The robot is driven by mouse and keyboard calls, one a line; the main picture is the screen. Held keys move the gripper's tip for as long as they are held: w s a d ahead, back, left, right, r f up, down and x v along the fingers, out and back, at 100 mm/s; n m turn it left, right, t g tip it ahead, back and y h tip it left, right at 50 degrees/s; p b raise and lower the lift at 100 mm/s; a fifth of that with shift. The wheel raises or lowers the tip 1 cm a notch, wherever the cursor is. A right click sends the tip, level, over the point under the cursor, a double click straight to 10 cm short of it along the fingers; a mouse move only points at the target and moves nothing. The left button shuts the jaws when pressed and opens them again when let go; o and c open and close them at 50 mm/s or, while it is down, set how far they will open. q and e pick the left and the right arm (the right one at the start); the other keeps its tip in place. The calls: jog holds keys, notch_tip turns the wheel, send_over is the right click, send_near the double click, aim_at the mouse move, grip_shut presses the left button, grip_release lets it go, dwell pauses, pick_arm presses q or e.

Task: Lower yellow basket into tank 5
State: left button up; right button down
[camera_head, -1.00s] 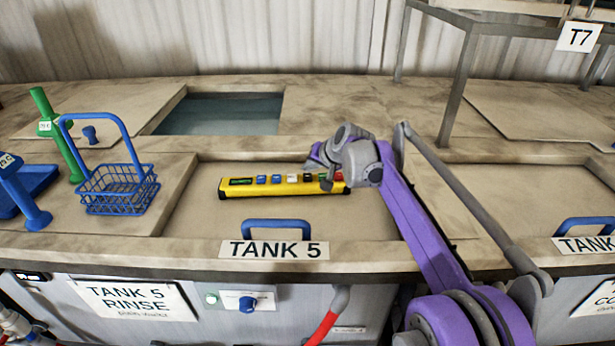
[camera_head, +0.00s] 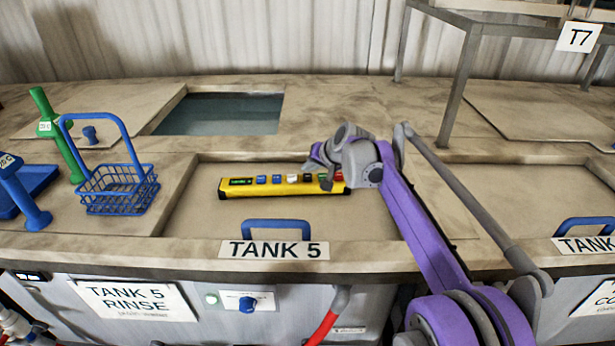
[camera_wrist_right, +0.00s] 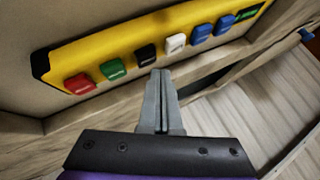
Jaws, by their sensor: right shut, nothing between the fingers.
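No yellow basket shows in either view. Tank 5 is covered by a flat lid (camera_head: 350,222) with a blue handle (camera_head: 276,225), and the TANK 5 label is on its front edge. A yellow button box (camera_head: 228,190) lies on or above the lid; it also shows in the right wrist view (camera_wrist_right: 115,53) with its coloured buttons. My right gripper (camera_head: 322,168) is at the box's right end and hides part of it. In the right wrist view my right gripper (camera_wrist_right: 160,75) is shut and empty, its tips close to the black button. I cannot tell whether they touch the box.
A blue wire basket (camera_head: 117,190) with a raised handle stands left of the lid. An open tank (camera_head: 220,113) with liquid lies behind. Green (camera_head: 58,135) and blue (camera_head: 25,195) handled tools stand at left. A metal frame (camera_head: 460,85) rises at the back right.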

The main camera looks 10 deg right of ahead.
jog(key=shift+f, duration=0.1)
dwell(0.4)
jog(key=shift+f, duration=0.3)
